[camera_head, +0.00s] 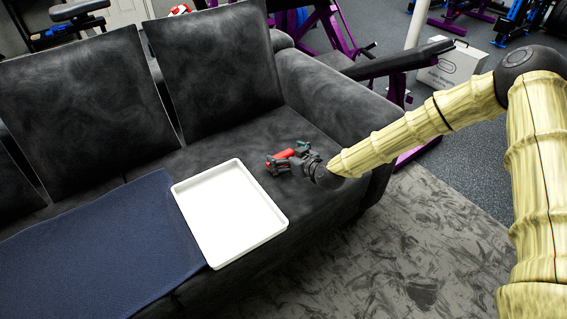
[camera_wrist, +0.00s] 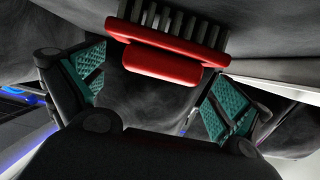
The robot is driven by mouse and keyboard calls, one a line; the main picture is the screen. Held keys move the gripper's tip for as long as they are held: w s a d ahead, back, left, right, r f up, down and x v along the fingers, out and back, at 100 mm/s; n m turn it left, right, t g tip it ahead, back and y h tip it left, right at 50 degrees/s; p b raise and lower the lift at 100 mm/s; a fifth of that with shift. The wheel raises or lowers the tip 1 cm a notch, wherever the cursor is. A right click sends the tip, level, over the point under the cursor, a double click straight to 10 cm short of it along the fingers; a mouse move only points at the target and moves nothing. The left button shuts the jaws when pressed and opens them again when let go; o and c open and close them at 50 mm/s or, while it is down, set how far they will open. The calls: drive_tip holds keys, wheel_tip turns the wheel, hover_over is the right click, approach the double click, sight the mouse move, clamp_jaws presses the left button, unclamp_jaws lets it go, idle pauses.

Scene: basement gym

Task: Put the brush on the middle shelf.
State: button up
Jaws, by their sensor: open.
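The brush (camera_head: 285,155) shows as a small red bar over the right end of the dark sofa seat. In the wrist view the brush (camera_wrist: 160,64) has a red body with dark bristles along its far side. My gripper (camera_head: 288,160) is open at the brush, one finger near each end of it. In the wrist view the teal pads of my gripper (camera_wrist: 154,92) stand well apart, with the brush just beyond and between them. I see no contact between pads and brush. I cannot tell any middle shelf in these views.
An empty white tray (camera_head: 178,191) lies on the sofa (camera_head: 205,152), left of my gripper. A navy cloth (camera_head: 100,245) covers the seat further left. The sofa's armrest (camera_head: 335,100) rises behind my gripper. Purple gym equipment (camera_head: 345,40) and a grey box (camera_head: 452,68) stand behind.

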drive_tip(key=shift+w+a, duration=0.1)
drive_tip(key=shift+w, duration=0.05)
drive_tip(key=c, duration=1.3)
drive_tip(key=shift+o, duration=0.2)
drive_tip(key=shift+r, duration=0.1)
